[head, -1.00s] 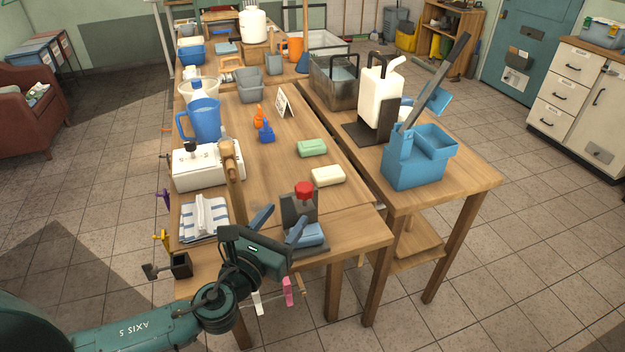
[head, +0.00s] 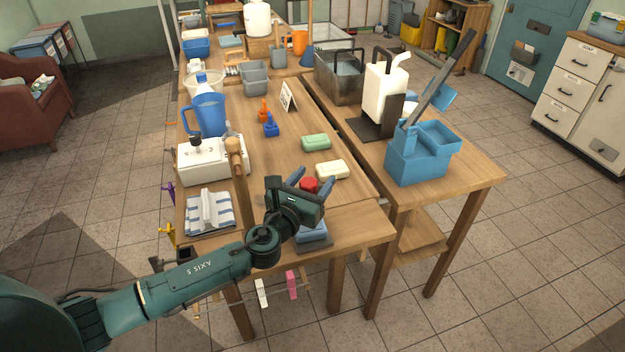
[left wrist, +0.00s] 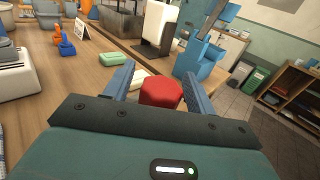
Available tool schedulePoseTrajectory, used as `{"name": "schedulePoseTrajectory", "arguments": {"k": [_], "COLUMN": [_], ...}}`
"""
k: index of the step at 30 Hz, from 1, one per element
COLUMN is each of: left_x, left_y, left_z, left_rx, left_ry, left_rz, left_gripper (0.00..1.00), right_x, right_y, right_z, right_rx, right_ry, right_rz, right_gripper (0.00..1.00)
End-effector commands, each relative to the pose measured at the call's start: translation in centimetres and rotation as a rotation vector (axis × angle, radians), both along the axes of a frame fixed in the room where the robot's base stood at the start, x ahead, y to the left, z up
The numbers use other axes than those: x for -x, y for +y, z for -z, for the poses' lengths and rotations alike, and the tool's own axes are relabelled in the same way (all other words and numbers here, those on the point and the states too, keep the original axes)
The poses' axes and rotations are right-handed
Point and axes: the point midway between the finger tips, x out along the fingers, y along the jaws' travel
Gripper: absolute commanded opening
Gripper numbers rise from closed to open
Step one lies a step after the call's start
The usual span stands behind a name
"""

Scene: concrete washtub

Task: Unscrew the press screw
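The press screw's red knob (head: 309,184) tops a press near the front of the table, and the press body is mostly hidden by my left arm. A blue block (head: 312,232) shows low on the press. My left gripper (head: 312,179) is open, with its blue fingers on either side of the knob. In the left wrist view, the red knob (left wrist: 160,93) sits between the fingers, close to the right one, with a gap to the left one. Whether the right finger touches it I cannot tell. My right gripper is not in view.
A cream soap bar (head: 332,170) and a green one (head: 316,142) lie just behind the press. A wooden handle (head: 238,165) stands upright to the left, by a striped cloth (head: 210,212). A blue wringer bucket (head: 418,160) stands on the right table.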

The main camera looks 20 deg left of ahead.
Motion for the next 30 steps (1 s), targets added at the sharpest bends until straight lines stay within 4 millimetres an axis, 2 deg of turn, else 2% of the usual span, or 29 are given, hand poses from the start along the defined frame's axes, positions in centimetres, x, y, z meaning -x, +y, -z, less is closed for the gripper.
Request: {"name": "schedulePoseTrajectory", "arguments": {"k": [2,16,23,30], "left_x": [0.02,0.03,0.04,0.04], "left_y": [0.01,0.04,0.06,0.12], "left_z": [0.0,0.0,-0.05,-0.17], "left_rx": [0.0,0.0,0.001,0.004], "left_ry": [0.0,0.0,0.0,0.002], "left_rz": [0.0,-0.001,-0.019,-0.121], "left_gripper": [0.5,0.12,0.11,0.11], "right_x": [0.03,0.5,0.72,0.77], "right_y": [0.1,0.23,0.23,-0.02], "right_z": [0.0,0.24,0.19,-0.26], "right_rx": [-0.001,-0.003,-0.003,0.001], "right_ry": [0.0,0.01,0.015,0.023], "right_rz": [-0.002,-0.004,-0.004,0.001], "right_gripper": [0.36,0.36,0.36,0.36]}}
